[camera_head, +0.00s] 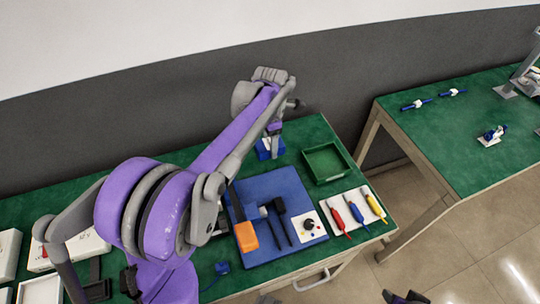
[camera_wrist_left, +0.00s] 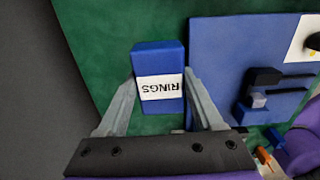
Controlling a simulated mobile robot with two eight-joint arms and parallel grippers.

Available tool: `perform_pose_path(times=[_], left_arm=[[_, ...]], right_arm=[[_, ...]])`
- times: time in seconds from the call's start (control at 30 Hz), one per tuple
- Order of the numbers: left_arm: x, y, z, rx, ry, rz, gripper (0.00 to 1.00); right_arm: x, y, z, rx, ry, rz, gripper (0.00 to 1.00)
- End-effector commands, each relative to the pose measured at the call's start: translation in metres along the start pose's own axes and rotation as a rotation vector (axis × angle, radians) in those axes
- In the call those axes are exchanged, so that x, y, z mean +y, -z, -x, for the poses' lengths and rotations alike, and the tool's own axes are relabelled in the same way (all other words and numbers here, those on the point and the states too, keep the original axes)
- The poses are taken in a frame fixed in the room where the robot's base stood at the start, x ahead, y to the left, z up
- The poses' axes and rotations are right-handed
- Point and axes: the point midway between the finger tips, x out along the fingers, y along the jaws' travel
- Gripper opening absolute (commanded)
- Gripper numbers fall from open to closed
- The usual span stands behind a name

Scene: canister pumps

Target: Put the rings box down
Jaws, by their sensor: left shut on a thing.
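The rings box (camera_wrist_left: 158,58) is a small blue box with a white label reading RINGS, upside down in the left wrist view. My left gripper (camera_wrist_left: 160,78) has one finger on each side of it and is shut on it. In the head view the blue box (camera_head: 265,152) shows below my left gripper (camera_head: 272,132), at the back of the green table (camera_head: 312,136), behind the blue mat. I cannot tell whether its underside touches the table. The arm hides part of the table to its left.
The blue mat (camera_head: 262,188) holds an orange block (camera_head: 246,236) and black parts. A green tray (camera_head: 325,162) stands right of the box. A white tray with red, blue and yellow tools (camera_head: 356,212) lies at the front right.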

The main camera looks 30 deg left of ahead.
Motion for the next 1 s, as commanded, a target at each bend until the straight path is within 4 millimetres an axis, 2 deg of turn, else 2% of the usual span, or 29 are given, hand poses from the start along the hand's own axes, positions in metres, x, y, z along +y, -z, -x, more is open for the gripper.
perform_pose_path(times=[0.23, 0.4, 0.8, 0.83, 0.9, 1.0], left_arm=[[0.000, 0.000, -0.022, 0.000, 0.000, -0.001, 0.10], [0.000, 0.000, -0.046, 0.000, 0.000, -0.002, 0.10], [0.000, 0.000, -0.053, 0.000, 0.000, -0.002, 0.10], [0.000, 0.000, -0.053, 0.000, 0.000, -0.002, 0.70], [0.000, 0.000, -0.052, 0.000, 0.000, -0.002, 0.80], [0.000, 0.000, -0.052, 0.000, 0.000, -0.002, 0.80]], right_arm=[[0.000, -0.001, -0.002, -0.001, 0.000, 0.000, 0.45], [0.000, -0.003, -0.005, -0.002, 0.000, 0.000, 0.45], [0.000, -0.004, -0.008, -0.003, 0.000, 0.000, 0.45], [0.000, -0.004, -0.008, -0.003, 0.000, 0.000, 0.45], [0.000, -0.004, -0.007, -0.003, 0.000, 0.000, 0.45], [0.000, -0.004, -0.007, -0.003, 0.000, 0.000, 0.45]])
